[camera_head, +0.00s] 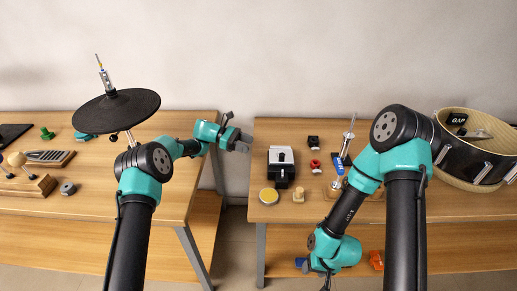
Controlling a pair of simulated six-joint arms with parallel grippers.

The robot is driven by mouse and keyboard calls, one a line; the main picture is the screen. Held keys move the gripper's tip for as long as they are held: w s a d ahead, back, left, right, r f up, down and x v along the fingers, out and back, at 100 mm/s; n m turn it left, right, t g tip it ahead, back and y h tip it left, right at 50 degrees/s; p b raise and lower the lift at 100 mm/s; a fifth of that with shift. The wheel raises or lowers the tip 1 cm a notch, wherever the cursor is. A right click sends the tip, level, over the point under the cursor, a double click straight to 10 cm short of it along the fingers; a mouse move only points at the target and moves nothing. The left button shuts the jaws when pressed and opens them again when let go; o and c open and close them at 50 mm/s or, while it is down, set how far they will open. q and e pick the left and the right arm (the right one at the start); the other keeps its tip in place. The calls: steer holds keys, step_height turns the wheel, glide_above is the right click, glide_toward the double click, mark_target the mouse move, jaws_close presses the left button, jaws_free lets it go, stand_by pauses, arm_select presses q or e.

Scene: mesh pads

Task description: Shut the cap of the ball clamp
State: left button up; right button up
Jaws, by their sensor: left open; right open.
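I cannot tell for sure which thing is the ball clamp. A likely one is the small black block with a pale top plate (281,155) near the left side of the right table; a dark part sticks out at its front. Whether its cap is raised is too small to tell. My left gripper (238,133) is open and empty, over the gap between the tables, left of this block and apart from it. My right gripper (325,282) hangs low at the bottom edge, in front of the right table. It is partly cut off, open, with nothing seen in it.
A black cymbal (117,110) on a rod stands at the left table. A wooden block with balls (30,186) is at far left. A drum (466,160) fills the right side.

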arm_select(q)
steer(key=v, duration=0.3)
steer(key=shift+w+a, duration=0.15)
steer(key=shift+a, duration=0.15)
steer(key=shift+r, duration=0.15)
